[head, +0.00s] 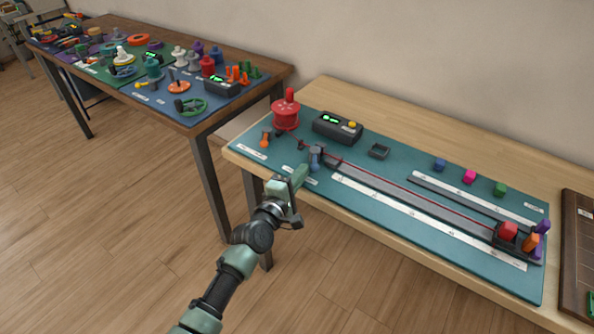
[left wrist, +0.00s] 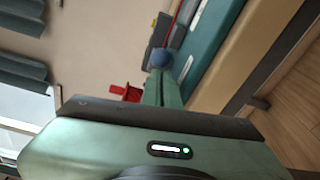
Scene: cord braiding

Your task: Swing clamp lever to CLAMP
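The clamp lever (head: 316,158), with a blue-grey upright handle, stands near the left end of the long dark rail on the teal mat. A thin red cord (head: 400,185) runs along the rail past the lever. My right gripper is not in view.
A red spool (head: 286,115), a black box with a green display (head: 337,128) and a small dark tray (head: 379,151) stand behind. A cluttered second table stands left.

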